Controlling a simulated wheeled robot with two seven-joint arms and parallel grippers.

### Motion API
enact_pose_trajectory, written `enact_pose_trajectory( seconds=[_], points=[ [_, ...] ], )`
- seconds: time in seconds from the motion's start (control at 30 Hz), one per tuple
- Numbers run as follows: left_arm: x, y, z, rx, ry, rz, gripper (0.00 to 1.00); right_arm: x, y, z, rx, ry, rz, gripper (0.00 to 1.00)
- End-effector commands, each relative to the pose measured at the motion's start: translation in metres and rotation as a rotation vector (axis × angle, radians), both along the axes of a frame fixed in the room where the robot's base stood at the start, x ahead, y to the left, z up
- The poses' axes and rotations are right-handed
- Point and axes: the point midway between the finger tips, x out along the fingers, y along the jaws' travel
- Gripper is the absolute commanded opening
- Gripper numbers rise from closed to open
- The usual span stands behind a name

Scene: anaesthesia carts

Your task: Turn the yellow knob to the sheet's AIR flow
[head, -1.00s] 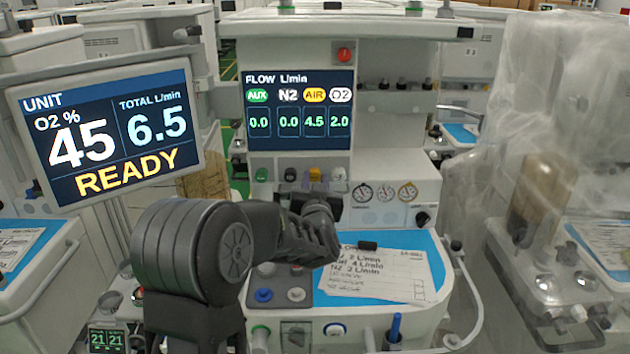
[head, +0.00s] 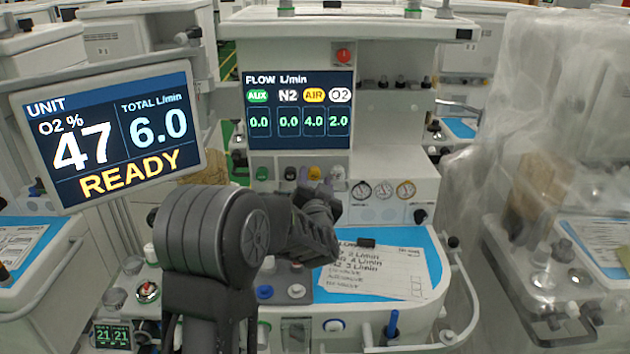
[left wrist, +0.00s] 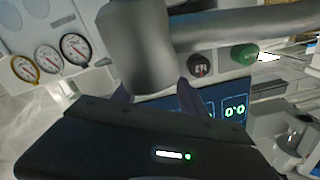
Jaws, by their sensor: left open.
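The yellow knob (head: 314,172) shows in the head view under the flow screen (head: 299,110), between a dark knob and a pale one. The screen reads AIR 4.0 and O2 2.0, with AUX and N2 at 0.0. The handwritten sheet (head: 375,272) lies on the blue work surface; its left edge is hidden by my arm, but a 4 L/min line is legible. My left gripper (head: 317,192) is open, with its tips just below and close to the yellow knob. I cannot tell whether they touch it. The left wrist view hides the yellow knob.
The unit monitor (head: 107,143) at left reads O2 47%, total 6.0, READY. Gauges (head: 383,189) sit right of the knobs. Plastic-draped equipment (head: 560,130) stands at right. The green knob also shows in the left wrist view (left wrist: 244,54).

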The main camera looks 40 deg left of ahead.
Motion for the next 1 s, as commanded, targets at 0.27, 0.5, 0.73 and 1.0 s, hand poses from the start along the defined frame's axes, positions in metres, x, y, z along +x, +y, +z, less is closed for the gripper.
enact_pose_trajectory(
  seconds=[0.27,0.5,0.73,1.0],
  points=[
    [-0.013,-0.01,-0.001,-0.002,0.0,-0.002,0.51,0.0,0.0,-0.002,0.0,0.0,0.0,0.35],
    [-0.044,-0.034,0.0,-0.002,-0.002,-0.002,0.51,0.0,0.0,-0.006,0.0,0.0,0.0,0.35],
    [-0.062,-0.047,-0.001,0.0,0.0,-0.001,0.51,0.0,0.0,-0.007,0.0,-0.001,0.0,0.35],
    [-0.062,-0.047,0.0,0.0,0.0,0.0,0.51,0.0,0.0,-0.007,0.0,-0.001,0.0,0.35]
  ],
)
